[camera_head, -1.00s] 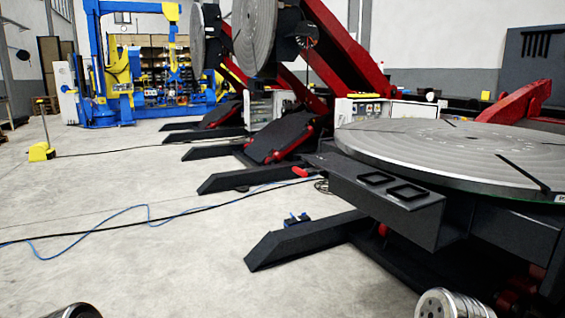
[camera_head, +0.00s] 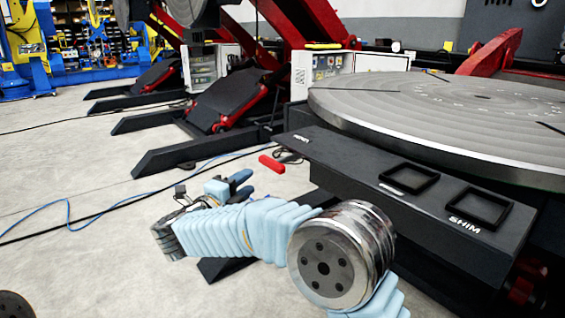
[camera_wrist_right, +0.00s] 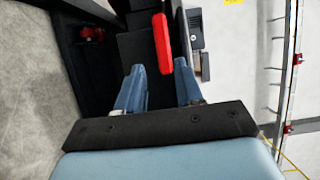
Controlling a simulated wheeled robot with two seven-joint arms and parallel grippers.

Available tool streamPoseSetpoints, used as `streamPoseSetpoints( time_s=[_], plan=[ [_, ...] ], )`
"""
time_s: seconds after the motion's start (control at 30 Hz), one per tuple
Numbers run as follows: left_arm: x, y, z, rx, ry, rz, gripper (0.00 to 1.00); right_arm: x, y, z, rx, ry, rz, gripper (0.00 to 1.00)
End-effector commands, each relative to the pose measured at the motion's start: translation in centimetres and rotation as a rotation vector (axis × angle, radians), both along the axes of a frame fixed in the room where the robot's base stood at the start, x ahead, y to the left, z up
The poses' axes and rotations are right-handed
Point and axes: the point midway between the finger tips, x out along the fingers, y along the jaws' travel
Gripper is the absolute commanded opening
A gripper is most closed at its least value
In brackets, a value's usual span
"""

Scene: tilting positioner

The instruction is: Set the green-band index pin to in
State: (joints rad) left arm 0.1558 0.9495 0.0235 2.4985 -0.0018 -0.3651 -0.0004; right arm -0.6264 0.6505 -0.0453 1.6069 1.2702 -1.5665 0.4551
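I cannot make out a green-band index pin in either view. A red handle (camera_head: 271,164) shows at the left end of the positioner's dark front shelf (camera_head: 340,165). In the right wrist view a red handle (camera_wrist_right: 161,42) lies ahead of the gap between my fingers; no green band shows on it. My right gripper (camera_head: 244,184) is below and left of that handle in the head view, apart from it. In the right wrist view my right gripper (camera_wrist_right: 158,78) is open, with nothing between its fingertips. My left gripper is not in view.
The round grey table (camera_head: 440,105) of the positioner is at right. Two black square frames, one beside a SHIM label (camera_head: 478,207), are on the shelf. A dark floor leg (camera_head: 185,150) and a blue cable (camera_head: 68,207) lie at left. Open floor is at left.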

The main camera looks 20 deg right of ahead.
Motion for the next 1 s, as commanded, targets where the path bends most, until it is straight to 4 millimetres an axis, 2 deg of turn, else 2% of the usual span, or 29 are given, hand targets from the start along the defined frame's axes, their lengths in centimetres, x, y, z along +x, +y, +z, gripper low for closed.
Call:
streamPoseSetpoints(
  time_s=[0.17, 0.4, 0.6, 0.8, 1.0],
  plan=[
    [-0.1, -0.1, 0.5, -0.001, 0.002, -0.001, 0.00, 1.1, -1.7, 0.6, 0.016, -0.012, -0.023, 0.36],
    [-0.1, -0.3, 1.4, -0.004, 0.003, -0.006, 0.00, 4.9, -5.9, 0.6, 0.014, -0.010, -0.021, 0.36],
    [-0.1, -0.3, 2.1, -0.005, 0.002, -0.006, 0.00, 7.5, -8.7, 0.5, 0.012, -0.009, -0.019, 0.36],
    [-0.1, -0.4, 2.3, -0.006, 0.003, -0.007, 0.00, 8.7, -10.0, 0.4, 0.013, -0.008, -0.017, 0.36],
    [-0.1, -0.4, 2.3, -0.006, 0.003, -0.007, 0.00, 8.9, -10.1, 0.3, 0.012, -0.008, -0.016, 0.36]
  ],
)
